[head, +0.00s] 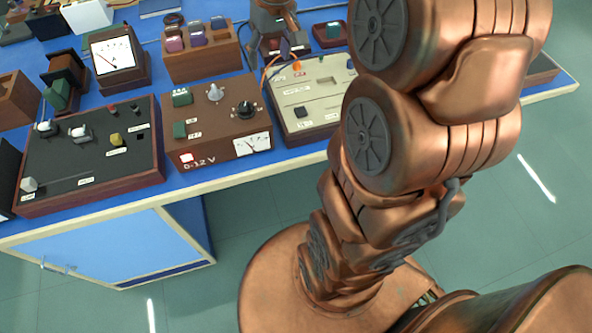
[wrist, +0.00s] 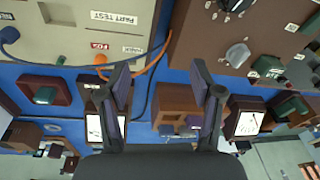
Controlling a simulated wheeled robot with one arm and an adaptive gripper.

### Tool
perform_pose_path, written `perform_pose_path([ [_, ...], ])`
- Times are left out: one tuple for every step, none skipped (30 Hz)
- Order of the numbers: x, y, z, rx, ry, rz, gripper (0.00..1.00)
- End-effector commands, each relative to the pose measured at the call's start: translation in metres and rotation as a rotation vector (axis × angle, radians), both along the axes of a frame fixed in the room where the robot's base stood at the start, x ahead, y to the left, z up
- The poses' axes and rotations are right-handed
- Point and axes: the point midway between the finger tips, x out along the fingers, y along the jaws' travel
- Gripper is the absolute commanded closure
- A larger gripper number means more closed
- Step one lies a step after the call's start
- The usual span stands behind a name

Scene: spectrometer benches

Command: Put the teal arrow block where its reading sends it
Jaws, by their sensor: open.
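No block's arrow shape is clear, so I cannot tell which one is the teal arrow block. A green block (head: 333,30) sits in a dark red tray at the back; it also shows in the wrist view (wrist: 45,95). Another dark green block (head: 57,97) stands by a wooden holder at the left, and shows at the right of the wrist view (wrist: 292,106). My gripper (wrist: 159,75) is open with nothing between its fingers. It hangs over the bench behind the beige panel, between the red tray and the wooden slotted rack (wrist: 180,99).
A beige test panel (head: 325,88), a brown 0-12 V supply (head: 225,135) and a black-topped box (head: 90,150) line the front edge. The slotted rack (head: 215,66) and a meter (head: 112,52) stand behind. Orange and dark cables (wrist: 150,68) run near my fingers. Narrow blue strips are bare.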

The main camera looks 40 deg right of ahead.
Motion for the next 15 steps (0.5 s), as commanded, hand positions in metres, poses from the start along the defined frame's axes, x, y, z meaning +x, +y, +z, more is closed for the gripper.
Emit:
perform_pose_path([
  [-0.017,0.02,-0.001,0.0,0.022,0.021,0.34],
  [-0.028,0.029,-0.004,0.001,0.037,0.029,0.34],
  [-0.042,0.042,-0.005,0.0,0.053,0.039,0.34],
  [-0.052,0.05,-0.007,-0.001,0.067,0.046,0.34],
  [-0.063,0.058,-0.01,-0.002,0.084,0.053,0.34],
  [-0.078,0.068,-0.013,-0.006,0.102,0.06,0.34],
  [-0.089,0.075,-0.015,-0.008,0.115,0.066,0.34],
  [-0.101,0.081,-0.018,-0.011,0.129,0.071,0.34],
  [-0.117,0.089,-0.022,-0.014,0.149,0.077,0.34],
  [-0.128,0.094,-0.024,-0.017,0.16,0.082,0.34],
  [-0.14,0.099,-0.027,-0.02,0.175,0.086,0.34],
  [-0.156,0.105,-0.032,-0.025,0.195,0.09,0.34],
  [-0.167,0.108,-0.035,-0.03,0.206,0.092,0.34],
  [-0.178,0.111,-0.037,-0.034,0.216,0.095,0.34],
  [-0.192,0.114,-0.042,-0.039,0.234,0.096,0.34],
])
